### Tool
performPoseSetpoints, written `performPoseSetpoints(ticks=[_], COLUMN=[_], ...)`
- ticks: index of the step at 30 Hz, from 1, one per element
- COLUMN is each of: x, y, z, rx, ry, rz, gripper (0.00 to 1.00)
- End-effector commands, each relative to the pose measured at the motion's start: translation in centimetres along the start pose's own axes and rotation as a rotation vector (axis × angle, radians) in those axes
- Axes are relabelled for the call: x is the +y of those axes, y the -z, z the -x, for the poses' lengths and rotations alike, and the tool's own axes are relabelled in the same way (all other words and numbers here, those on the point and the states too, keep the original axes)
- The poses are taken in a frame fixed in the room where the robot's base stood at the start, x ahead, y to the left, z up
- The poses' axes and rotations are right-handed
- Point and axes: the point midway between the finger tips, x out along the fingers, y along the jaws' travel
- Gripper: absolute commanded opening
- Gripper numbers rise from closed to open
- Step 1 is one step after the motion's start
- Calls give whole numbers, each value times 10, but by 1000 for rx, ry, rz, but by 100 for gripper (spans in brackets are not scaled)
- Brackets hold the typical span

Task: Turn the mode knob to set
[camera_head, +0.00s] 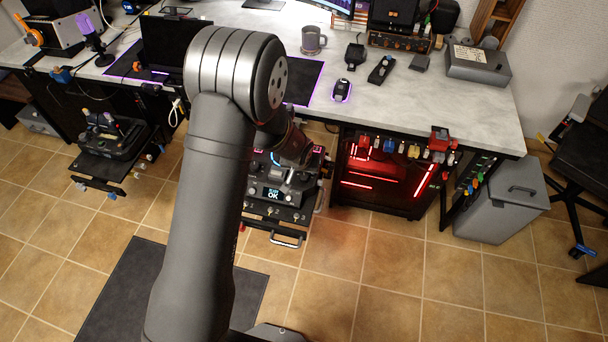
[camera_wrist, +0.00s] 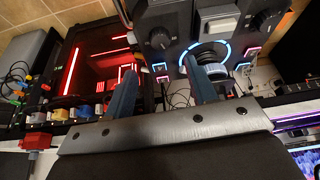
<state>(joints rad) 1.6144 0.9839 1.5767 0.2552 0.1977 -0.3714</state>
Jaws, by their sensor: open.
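A dark control panel (camera_head: 272,205) with a small lit display (camera_head: 272,193) reading "OK" sits below the desk edge. In the wrist view its face shows a black knob (camera_wrist: 159,38) and another black knob (camera_wrist: 266,20). I cannot tell which is the mode knob, and the labels are unreadable. My gripper (camera_wrist: 157,68) is open, with two blue fingers apart and nothing visibly held between them. The left-hand knob appears beyond the gap between the fingers, with no clear contact. In the head view my arm and wrist hide much of the panel's upper part and the fingers.
A blue-lit ring (camera_wrist: 226,47) surrounds a control on the panel, close to my right-hand finger. A red-lit computer case (camera_head: 385,180) stands right of the panel under the desk (camera_head: 430,100). Small colored items hang along the desk edge.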

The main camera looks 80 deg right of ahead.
Motion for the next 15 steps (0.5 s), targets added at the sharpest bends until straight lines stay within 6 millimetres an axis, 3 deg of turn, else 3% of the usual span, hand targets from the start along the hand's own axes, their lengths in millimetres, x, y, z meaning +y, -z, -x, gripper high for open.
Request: performPoseSetpoints(ticks=[9, 15], x=[0, 0], y=[-1, 0], z=[-55, -81], rx=[-2, 0], ry=[0, 0], rz=[0, -1], gripper=[52, 52])
